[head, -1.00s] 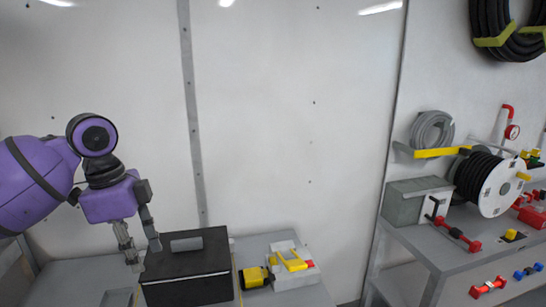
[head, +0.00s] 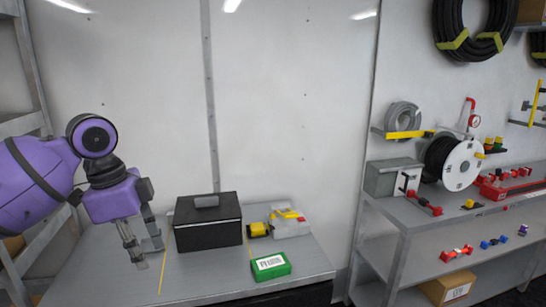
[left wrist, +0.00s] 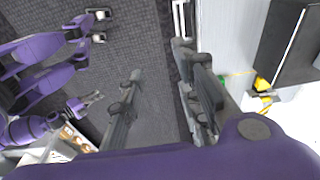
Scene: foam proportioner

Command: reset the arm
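My left arm comes in from the left in the head view. My left gripper (head: 143,250) points down in front of the bench's left end. Its two fingers are apart with nothing between them. In the left wrist view the open left gripper (left wrist: 158,62) hangs over dark grey floor, beside the pale bench edge. A purple arm with a small gripper (left wrist: 90,100), which looks like my right one, shows at the left of that view. Its fingers are too small to read. No right arm shows in the head view.
The bench (head: 205,280) carries a black case (head: 208,235), a yellow-and-grey device (head: 290,220) and a green box (head: 270,265). A shelf unit (head: 430,215) with a cable reel (head: 460,165) stands right. A rack (head: 35,225) stands left. Dark floor is open below the left gripper.

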